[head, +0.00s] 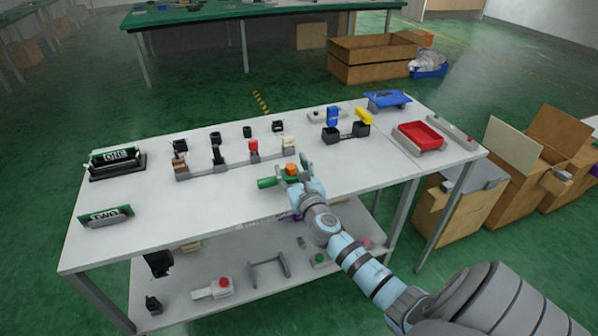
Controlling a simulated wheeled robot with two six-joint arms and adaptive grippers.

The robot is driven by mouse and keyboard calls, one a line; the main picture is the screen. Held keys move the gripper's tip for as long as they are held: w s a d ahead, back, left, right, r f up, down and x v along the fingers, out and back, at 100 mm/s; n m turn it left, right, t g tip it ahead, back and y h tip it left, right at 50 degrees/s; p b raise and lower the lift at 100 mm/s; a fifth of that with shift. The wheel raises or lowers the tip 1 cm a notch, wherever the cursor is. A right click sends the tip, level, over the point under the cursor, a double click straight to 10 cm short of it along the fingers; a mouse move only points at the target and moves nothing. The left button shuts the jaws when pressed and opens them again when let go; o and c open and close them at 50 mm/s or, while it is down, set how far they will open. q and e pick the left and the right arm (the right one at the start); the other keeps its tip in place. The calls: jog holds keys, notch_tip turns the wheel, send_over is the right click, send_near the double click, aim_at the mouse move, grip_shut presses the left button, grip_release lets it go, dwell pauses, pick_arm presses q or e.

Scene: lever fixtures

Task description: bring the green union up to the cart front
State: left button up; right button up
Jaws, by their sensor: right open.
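The green union (266,183) sits on the white cart top (200,213), near the middle of its front half. The gripper is open. It hides part of the union, and I cannot tell whether the fingers touch it. My left gripper is out of view.
Behind the union stands a grey fixture bar (213,169) with red and cream levers. A black twin-box fixture (346,133) is behind right, and a red tray (419,135) is farther right. The front strip between is bare.

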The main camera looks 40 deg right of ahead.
jog(key=p+v, duration=0.1)
jog(key=v, duration=1.1)
jog(key=s+d+f+m+g+y, duration=0.15)
jog(key=f+m, duration=0.25)
jog(key=f, duration=0.5)
jog(key=s+f+m+g+h, duration=0.1)
jog(key=s+f+m+g, duration=0.2)
jog(key=f, duration=0.5)
jog(key=s+a+f+m+g+y, duration=0.1)
jog(key=s+a+f+m+g, duration=0.15)
jog(key=s+f+m, duration=0.6)
jog(key=s+a+f+m+g+y, duration=0.2)
jog(key=s+f+m+g, duration=0.3)
jog(key=f, duration=0.6)
jog(key=s+a+f+m+g+p, duration=0.1)
jog(key=s+a+f+m, duration=0.1)
jog(key=s+m, duration=0.2)
jog(key=s+a+f+m+g+y, duration=0.1)
jog(key=s+a+f+m, duration=0.1)
jog(key=s, duration=0.7)
jog(key=s+a+f+m+g+y+p, duration=0.1)
jog(key=s+a+f+m, duration=0.1)
jog(key=s+a+m, duration=0.2)
jog(key=s+m, duration=0.2)
jog(key=s, duration=0.1)
jog(key=shift+s+f+g+p, duration=0.3)
jog(key=shift+f+p, duration=0.05)
jog(key=shift+m, duration=0.25)
